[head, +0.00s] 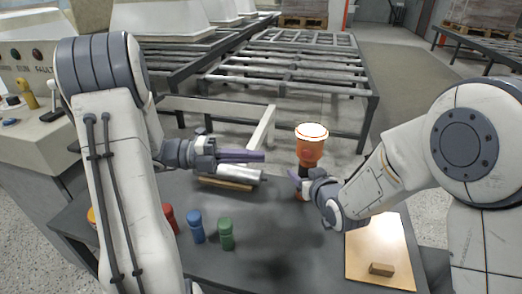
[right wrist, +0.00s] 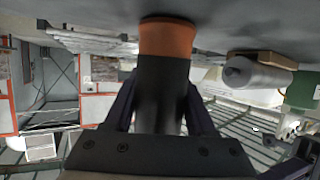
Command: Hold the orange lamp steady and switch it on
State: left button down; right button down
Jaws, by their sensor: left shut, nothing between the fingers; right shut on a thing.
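The orange lamp (head: 311,150) stands upright near the far edge of the dark table, with a pale, bright round top. I cannot tell whether that brightness is its own light. My right gripper (head: 296,179) is shut around the lamp's dark handle. In the right wrist view the black handle (right wrist: 160,95) sits between the fingers, with an orange end (right wrist: 167,38) beyond it. My left gripper (head: 262,156) is shut and empty, left of the lamp and apart from it, above a silver cylinder. No switch can be made out on the lamp.
The silver cylinder (head: 236,173) lies on a wooden rest (head: 225,184). Blue (head: 196,228), green (head: 226,235) and red (head: 170,217) pieces stand at the front left. A pale board (head: 365,262) with a wooden block (head: 381,270) lies at the right. The front middle is clear.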

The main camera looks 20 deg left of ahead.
jog(key=shift+c, duration=0.7)
grip_release()
jog(key=shift+f, duration=0.2)
jog(key=shift+r, duration=0.1)
